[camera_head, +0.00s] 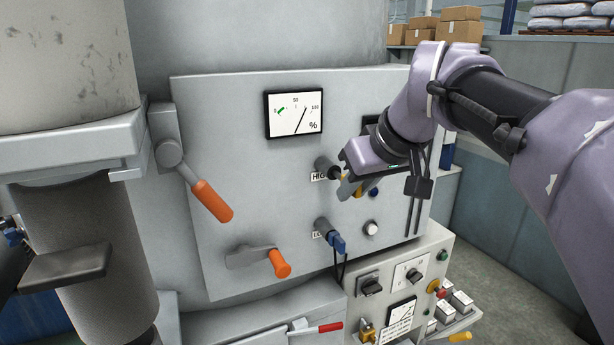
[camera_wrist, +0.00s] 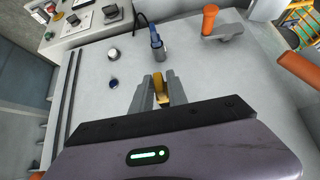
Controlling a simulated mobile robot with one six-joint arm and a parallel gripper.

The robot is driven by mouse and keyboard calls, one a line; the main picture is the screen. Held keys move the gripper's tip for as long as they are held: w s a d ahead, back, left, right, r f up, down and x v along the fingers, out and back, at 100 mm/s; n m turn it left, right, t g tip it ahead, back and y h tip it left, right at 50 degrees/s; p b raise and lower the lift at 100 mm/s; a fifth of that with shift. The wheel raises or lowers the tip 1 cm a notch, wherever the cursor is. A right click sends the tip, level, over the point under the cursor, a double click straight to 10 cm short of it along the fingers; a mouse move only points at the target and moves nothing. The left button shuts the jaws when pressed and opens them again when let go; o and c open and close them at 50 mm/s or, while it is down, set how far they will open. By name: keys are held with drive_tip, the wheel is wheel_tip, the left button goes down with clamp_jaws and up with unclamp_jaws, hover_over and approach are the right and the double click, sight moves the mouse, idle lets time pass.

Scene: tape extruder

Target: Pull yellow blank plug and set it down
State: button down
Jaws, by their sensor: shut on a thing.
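The yellow blank plug (camera_wrist: 159,87) is between the two fingers of my gripper (camera_wrist: 158,92) in the wrist view. The fingers are shut on it. In the head view my gripper (camera_head: 346,188) is at the grey panel, just right of the dark socket labelled HIGH (camera_head: 324,166). A bit of the yellow plug (camera_head: 344,177) shows there by the fingers. The plug is close to the socket's mouth; I cannot tell whether it is still seated in it. My gripper hides much of the plug.
A blue plug (camera_head: 337,241) with a dark cable sits in the lower socket. Orange-handled levers (camera_head: 211,200) and (camera_head: 279,263) stick out to the left. A white knob (camera_head: 371,228) is below my gripper. A control box (camera_head: 400,290) with switches stands lower right.

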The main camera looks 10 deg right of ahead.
drive_tip(key=shift+s+d+b, duration=0.2)
drive_tip(key=shift+s, duration=0.55)
drive_tip(key=shift+s+d+b, duration=0.2)
drive_tip(key=shift+s+d, duration=0.05)
drive_tip(key=shift+s, duration=0.45)
drive_tip(key=shift+s+d+b, duration=0.2)
drive_tip(key=shift+s, duration=0.55)
